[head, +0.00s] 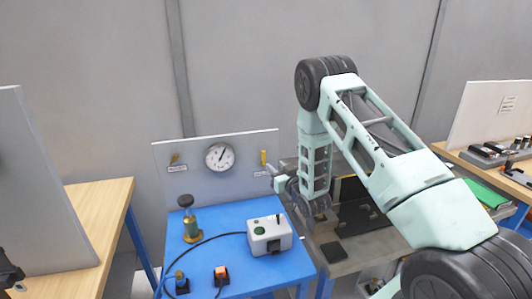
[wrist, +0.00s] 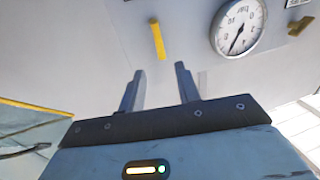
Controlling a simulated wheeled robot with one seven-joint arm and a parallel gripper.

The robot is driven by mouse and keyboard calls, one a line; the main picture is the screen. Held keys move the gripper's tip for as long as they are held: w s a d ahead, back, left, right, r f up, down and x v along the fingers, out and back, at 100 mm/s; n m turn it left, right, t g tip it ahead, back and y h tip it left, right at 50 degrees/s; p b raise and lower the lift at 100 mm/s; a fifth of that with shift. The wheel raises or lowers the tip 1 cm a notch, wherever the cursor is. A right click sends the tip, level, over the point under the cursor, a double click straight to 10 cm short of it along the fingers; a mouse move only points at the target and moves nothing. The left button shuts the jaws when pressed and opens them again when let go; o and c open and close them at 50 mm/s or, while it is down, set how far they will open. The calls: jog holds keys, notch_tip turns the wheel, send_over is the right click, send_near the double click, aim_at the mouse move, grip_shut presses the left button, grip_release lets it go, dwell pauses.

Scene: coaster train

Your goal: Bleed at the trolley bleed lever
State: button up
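The blue trolley (head: 215,222) has an upright grey panel (head: 200,180) with a round dial gauge (head: 219,157). A yellow lever (head: 263,158) is on the panel right of the gauge, and a brass-coloured lever (head: 175,158) is on its left. Their labels are too small to read, so I cannot tell which is the bleed lever. In the wrist view the order is reversed, with the yellow lever (wrist: 157,40) left of the gauge (wrist: 238,27). My gripper (wrist: 160,82) is open and empty, its fingers pointing toward the panel near the yellow lever, apart from it.
On the trolley stand a brass and black fitting (head: 191,222), a grey box (head: 269,235), an orange-topped connector (head: 221,274) and a black cable (head: 205,240). A grey bench (head: 350,262) adjoins on the right. Wooden tables stand at far left (head: 95,210) and right (head: 480,165).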

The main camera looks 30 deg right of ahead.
aim_at(264, 156)
jog(key=w+p, duration=0.1)
jog(key=w, duration=0.2)
jog(key=w+p, duration=0.1)
jog(key=w, duration=0.2)
jog(key=w+p, duration=0.1)
jog(key=w, duration=0.2)
jog(key=shift+d, duration=0.3)
jog(key=shift+s, duration=0.1)
grip_shut()
